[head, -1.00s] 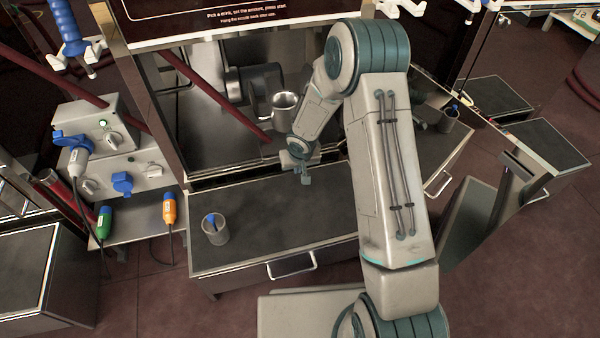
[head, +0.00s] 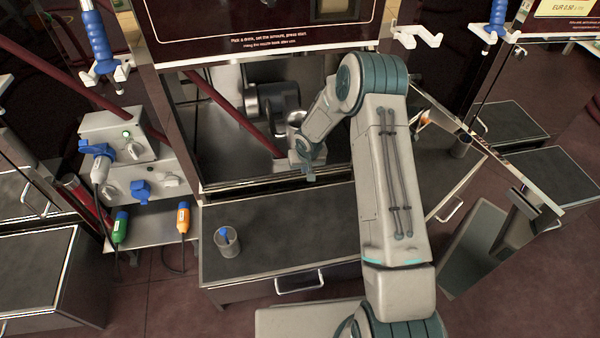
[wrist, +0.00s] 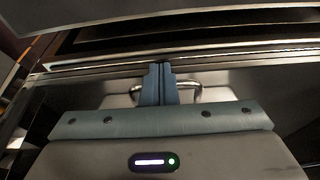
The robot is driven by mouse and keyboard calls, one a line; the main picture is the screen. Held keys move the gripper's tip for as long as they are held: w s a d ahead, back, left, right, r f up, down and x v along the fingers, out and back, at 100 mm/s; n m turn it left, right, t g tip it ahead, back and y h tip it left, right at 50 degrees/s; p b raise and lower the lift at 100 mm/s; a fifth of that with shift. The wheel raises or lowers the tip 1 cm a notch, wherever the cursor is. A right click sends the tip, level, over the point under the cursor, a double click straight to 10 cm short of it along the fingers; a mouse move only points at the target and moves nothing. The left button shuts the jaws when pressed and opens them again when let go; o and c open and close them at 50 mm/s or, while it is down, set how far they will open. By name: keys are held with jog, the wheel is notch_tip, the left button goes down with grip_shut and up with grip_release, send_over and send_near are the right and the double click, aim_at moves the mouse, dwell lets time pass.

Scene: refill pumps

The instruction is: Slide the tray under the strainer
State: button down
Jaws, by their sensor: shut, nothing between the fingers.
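My gripper (head: 309,174) is at the front of the pump's recess, above the back of the dark-topped counter (head: 285,225). Its fingers (wrist: 157,85) are shut and empty in the wrist view. A metal cup (head: 296,118) shows in the recess behind my gripper, partly hidden by my arm. I cannot make out with certainty which thing is the tray or the strainer. The counter has a metal handle (head: 299,284) on its front. In the wrist view a curved metal bar (wrist: 188,89) shows behind the fingers; I cannot tell what it belongs to.
A grey cup (head: 227,241) with a blue item stands on the counter's left. A dark red bar slants into the recess. The counter's middle front is clear.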

jog(key=shift+w+d, duration=0.15)
jog(key=shift+w, duration=0.25)
jog(key=shift+s, duration=0.2)
jog(key=s+b, duration=0.1)
jog(key=s, duration=0.2)
jog(key=shift+s+f+b, duration=0.15)
jog(key=shift+s+b, duration=0.2)
jog(key=p+v, duration=0.4)
jog(key=v, duration=0.6)
